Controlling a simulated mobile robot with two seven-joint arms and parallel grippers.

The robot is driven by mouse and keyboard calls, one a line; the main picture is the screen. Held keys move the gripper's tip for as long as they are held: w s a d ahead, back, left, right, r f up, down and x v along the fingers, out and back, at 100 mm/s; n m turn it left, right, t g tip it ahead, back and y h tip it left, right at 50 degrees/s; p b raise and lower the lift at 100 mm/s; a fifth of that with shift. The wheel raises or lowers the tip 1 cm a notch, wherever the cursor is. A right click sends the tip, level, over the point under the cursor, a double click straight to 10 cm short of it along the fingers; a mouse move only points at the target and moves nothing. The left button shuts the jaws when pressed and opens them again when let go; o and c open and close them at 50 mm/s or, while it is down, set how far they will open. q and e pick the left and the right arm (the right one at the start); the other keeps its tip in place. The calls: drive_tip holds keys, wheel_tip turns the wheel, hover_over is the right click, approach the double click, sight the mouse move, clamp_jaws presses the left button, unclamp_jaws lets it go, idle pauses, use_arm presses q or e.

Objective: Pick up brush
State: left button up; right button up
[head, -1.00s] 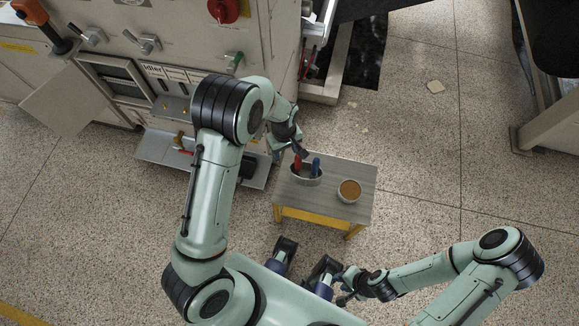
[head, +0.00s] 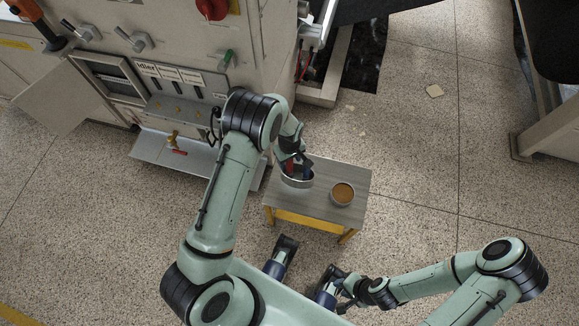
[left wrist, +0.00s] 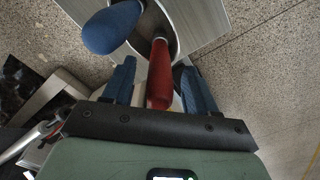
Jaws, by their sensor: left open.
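A red handle (left wrist: 160,75) and a blue handle (left wrist: 113,27) stick up out of a metal cup (head: 297,182) on the small table. What lies at their lower ends is hidden, so I cannot tell which one is the brush. My left gripper (head: 293,162) is above the cup, covering much of the handles in the head view. In the left wrist view its open fingers (left wrist: 158,66) stand on either side of the red handle, with the blue handle outside to the left. My right gripper (head: 347,290) is near my base, away from the table; its jaws are too small to read.
A bowl with brown contents (head: 343,192) stands right of the cup on the small table (head: 350,217). A large machine (head: 180,75) stands behind and to the left. Open floor lies right of the table.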

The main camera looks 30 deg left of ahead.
use_arm(q)
drive_tip(key=shift+f, duration=0.6)
clamp_jaws()
drive_tip(key=shift+r, duration=0.1)
